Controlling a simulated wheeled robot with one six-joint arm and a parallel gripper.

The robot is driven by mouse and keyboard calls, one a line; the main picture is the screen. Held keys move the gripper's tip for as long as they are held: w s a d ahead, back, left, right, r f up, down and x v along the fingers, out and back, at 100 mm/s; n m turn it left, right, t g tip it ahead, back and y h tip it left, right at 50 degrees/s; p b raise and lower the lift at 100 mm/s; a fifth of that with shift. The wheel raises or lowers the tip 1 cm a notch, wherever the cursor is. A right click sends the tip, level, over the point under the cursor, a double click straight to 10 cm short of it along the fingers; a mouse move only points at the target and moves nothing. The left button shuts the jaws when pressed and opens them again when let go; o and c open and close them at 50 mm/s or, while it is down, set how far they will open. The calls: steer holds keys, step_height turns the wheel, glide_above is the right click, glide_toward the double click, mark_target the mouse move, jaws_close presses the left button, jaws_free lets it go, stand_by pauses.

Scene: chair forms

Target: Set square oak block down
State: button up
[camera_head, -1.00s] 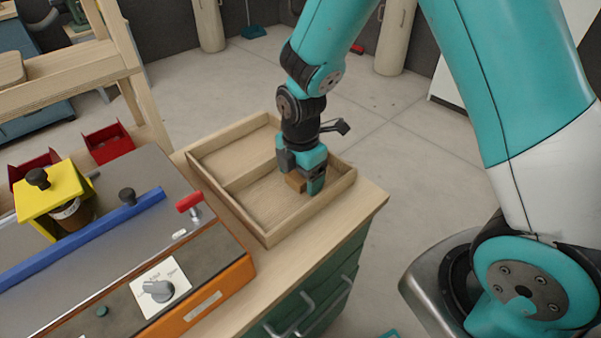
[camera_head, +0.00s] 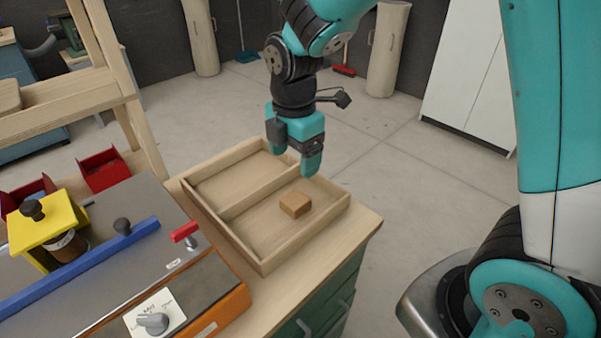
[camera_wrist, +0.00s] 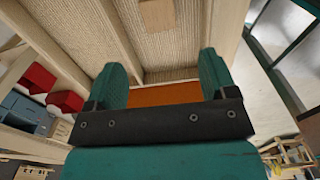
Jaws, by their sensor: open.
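My gripper (camera_head: 295,162) is open and empty above the tray, raised clear of the block. In the wrist view both teal fingers stand apart (camera_wrist: 164,70), with nothing held between them.
The tray's low walls and divider (camera_head: 262,190) surround the block. A grey machine with an orange front (camera_head: 215,305), red handle and yellow guard (camera_head: 45,220) stands left of the tray. Red bins (camera_head: 103,170) lie behind it. Open floor lies to the right.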

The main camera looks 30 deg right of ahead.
steer(key=s+a+r+m+y, duration=0.2)
steer(key=s+r+m, duration=0.2)
steer(key=s+m, duration=0.3)
steer(key=s+a+r+m+y, duration=0.2)
steer(key=s+r+m, duration=0.3)
steer(key=s, duration=0.6)
steer(key=shift+s+a+m, duration=0.4)
steer(key=shift+a+m, duration=0.3)
steer(key=shift+m, duration=0.4)
steer(key=shift+r, duration=0.1)
